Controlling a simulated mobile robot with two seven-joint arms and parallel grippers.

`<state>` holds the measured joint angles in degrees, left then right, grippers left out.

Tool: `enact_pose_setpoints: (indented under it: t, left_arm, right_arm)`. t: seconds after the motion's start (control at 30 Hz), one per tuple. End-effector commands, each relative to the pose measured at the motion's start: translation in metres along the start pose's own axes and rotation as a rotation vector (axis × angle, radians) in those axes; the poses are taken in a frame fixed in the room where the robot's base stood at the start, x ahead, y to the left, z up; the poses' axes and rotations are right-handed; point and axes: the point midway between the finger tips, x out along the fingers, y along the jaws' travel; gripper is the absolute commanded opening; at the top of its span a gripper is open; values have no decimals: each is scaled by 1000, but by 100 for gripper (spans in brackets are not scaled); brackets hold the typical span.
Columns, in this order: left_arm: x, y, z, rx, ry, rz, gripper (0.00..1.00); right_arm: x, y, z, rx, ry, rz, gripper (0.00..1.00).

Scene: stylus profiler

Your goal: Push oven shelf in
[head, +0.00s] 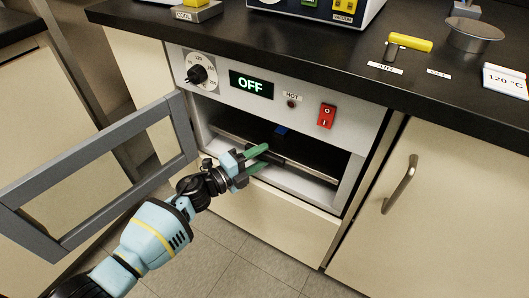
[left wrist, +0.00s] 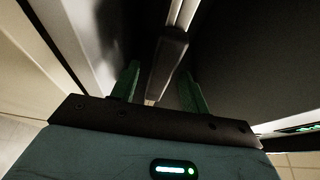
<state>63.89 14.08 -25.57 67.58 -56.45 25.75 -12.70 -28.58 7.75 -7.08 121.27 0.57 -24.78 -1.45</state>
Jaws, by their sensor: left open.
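The oven (head: 310,125) is built in under the counter. Its grey framed door (head: 95,165) stands open to the left. Inside its dark chamber is the shelf (head: 315,168), with a dark bar at its front. My left gripper (head: 258,158) is at the oven mouth, its green fingers apart and pointing at the shelf front. In the left wrist view, a dark block (left wrist: 168,52) on a pale metal rail (left wrist: 184,14) lies ahead, in line with the gap between the fingers (left wrist: 158,88). I cannot tell whether they touch it. My right gripper is out of view.
The oven panel has a dial (head: 197,75), a display reading OFF (head: 251,85) and a red switch (head: 327,116). A small blue thing (head: 281,130) shows inside the chamber. The counter (head: 270,38) above holds a yellow-handled tool (head: 409,42) and a round metal dish (head: 474,35).

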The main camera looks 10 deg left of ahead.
Motion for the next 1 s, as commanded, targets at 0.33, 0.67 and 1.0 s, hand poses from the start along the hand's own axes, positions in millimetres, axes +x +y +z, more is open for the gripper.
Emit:
enact_pose_setpoints:
  t: [0.33, 0.67, 1.0]
  left_arm:
    - [-49, -2, 0, 2, -1, 0, 45]
    - [-55, -1, 0, 1, 0, -1, 45]
    - [-57, 1, -2, -9, -4, 0, 45]
  right_arm:
    - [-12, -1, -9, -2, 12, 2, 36]
    - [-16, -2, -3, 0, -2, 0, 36]
    - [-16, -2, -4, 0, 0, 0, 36]
